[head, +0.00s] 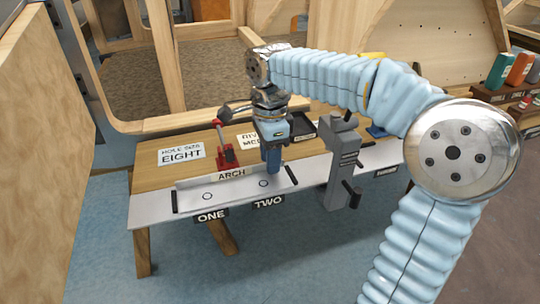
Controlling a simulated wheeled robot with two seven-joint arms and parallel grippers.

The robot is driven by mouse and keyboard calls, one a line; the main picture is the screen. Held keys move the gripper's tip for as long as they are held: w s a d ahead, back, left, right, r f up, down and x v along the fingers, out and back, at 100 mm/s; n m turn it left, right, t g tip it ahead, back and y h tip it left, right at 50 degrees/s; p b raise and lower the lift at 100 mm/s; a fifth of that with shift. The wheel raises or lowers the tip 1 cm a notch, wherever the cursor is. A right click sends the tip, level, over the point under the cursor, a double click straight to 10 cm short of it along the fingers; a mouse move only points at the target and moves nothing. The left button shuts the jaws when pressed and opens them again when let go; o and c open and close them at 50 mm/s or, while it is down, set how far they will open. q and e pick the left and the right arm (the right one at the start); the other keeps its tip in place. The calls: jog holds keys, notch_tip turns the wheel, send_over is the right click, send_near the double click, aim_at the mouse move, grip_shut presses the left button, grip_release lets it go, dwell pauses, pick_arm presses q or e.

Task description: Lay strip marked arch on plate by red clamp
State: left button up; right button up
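The strip marked ARCH (231,174) is a long pale piece along the back of the plate, at the table's front. The light grey plate (225,204) has two ringed holes, a black bar at each end and ONE and TWO labels on its front edge. The red clamp (226,155) stands just behind the strip's middle. My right gripper (273,171) points down at the strip's right part, its blue fingers overlapping the strip in the picture. Its fingers look close together; whether they grip the strip cannot be told. My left gripper is out of view.
A grey vise-like block (341,165) stands right of the plate. Cards reading HOLE SIZE EIGHT (181,154) and a partly hidden one (251,140) lie on the wooden table, near a dark tray (302,127). Coloured bottles (519,68) stand far right. Wooden frames rise behind and left.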

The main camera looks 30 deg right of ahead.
notch_tip(320, 180, up, 14)
jog(key=p, duration=0.1)
jog(key=shift+p, duration=0.4)
jog(key=shift+f, duration=0.15)
